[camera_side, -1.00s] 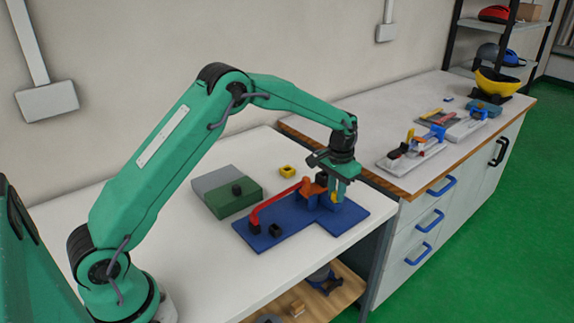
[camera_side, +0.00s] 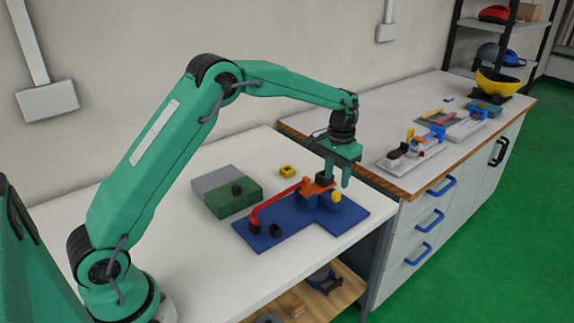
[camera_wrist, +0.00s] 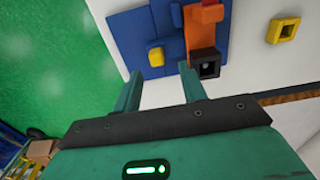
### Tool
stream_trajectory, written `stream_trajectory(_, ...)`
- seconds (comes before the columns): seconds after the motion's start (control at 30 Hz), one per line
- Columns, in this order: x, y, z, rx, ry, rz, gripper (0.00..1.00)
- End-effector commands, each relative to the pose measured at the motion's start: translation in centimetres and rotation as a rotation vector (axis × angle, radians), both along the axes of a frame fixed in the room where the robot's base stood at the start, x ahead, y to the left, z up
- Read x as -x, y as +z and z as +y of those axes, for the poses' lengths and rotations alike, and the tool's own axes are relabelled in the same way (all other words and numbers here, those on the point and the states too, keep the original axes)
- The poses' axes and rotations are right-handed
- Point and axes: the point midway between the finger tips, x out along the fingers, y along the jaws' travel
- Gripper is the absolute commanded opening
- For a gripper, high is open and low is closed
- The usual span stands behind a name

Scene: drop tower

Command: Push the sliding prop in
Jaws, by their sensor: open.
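The drop tower mechanism stands on a blue baseplate (camera_side: 280,234) on the white table. It has a red sloping rail (camera_side: 277,203) and an orange part (camera_side: 318,188) at its right end. A black square socket (camera_wrist: 205,63) shows beside the orange part in the wrist view. A yellow piece (camera_side: 337,197) sits low by the orange part; it also shows in the wrist view (camera_wrist: 156,56). I cannot tell for certain which part is the sliding prop. My gripper (camera_side: 338,180) is open and empty, its fingers above and behind the orange part, apart from the yellow piece.
A green and grey block (camera_side: 232,198) with a black knob lies left of the baseplate. A yellow square ring (camera_side: 287,171) lies behind it. A second bench (camera_side: 430,110) with other mechanisms stands at the back right.

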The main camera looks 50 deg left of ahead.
Motion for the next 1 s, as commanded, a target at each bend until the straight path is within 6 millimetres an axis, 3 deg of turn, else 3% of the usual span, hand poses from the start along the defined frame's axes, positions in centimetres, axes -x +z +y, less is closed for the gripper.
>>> stream_trajectory(0.23,0.0,2.4,0.1,0.0,0.001,-0.001,0.42)
stream_trajectory(0.77,0.2,3.1,0.1,0.0,0.001,-0.004,0.42)
stream_trajectory(1.0,1.8,5.6,0.0,0.0,0.001,-0.035,0.42)
